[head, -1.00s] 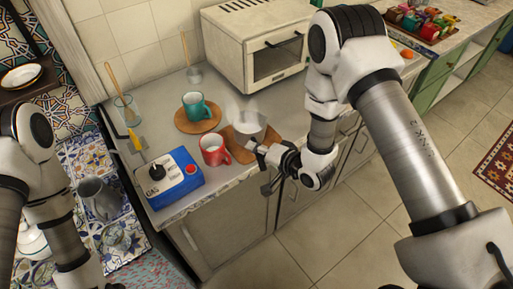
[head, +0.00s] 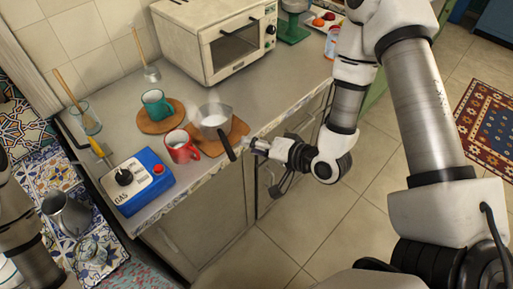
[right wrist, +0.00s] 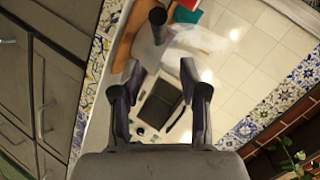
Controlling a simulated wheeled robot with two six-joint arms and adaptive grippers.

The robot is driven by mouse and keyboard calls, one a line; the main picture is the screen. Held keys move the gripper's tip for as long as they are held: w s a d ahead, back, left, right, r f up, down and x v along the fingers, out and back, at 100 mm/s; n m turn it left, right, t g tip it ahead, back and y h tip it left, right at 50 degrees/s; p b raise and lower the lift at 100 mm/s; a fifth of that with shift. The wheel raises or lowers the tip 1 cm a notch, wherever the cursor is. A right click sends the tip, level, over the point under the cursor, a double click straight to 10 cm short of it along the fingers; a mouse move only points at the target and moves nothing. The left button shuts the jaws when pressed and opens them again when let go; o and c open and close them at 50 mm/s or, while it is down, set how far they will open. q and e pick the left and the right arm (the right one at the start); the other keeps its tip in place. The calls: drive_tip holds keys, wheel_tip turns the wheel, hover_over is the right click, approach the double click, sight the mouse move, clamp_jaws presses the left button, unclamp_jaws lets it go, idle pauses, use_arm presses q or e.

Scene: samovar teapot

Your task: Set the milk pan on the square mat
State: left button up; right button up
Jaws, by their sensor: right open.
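The milk pan (head: 214,119) is small and metallic, with white milk inside and faint steam above. It rests on the square mat (head: 239,129), a brown wooden board near the counter's front edge. Its dark handle (head: 228,148) points toward the front, past the edge. My right gripper (head: 258,150) is open and empty, just right of the handle and apart from it. In the right wrist view the gripper (right wrist: 159,72) has its fingers spread, with the handle's end (right wrist: 157,17) beyond them. My left gripper is out of view; only part of that arm shows.
A red mug (head: 181,146) stands close left of the pan. A teal mug (head: 155,104) sits on a round mat (head: 154,124) behind. A blue gas stove (head: 137,180) is at front left, a toaster oven (head: 215,38) at the back. Counter between oven and pan is clear.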

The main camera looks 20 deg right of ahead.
drive_tip(key=s+d+f+n+g+h, duration=0.2)
drive_tip(key=s+f+g, duration=0.3)
drive_tip(key=s+f, duration=0.5)
drive_tip(key=s+d+f+n+g+h, duration=0.3)
drive_tip(key=s+f+g, duration=0.3)
drive_tip(key=s+f, duration=0.4)
drive_tip(key=shift+s+f+n+g+h, duration=0.3)
drive_tip(key=shift+s+n+h, duration=0.45)
drive_tip(key=shift+s, duration=0.2)
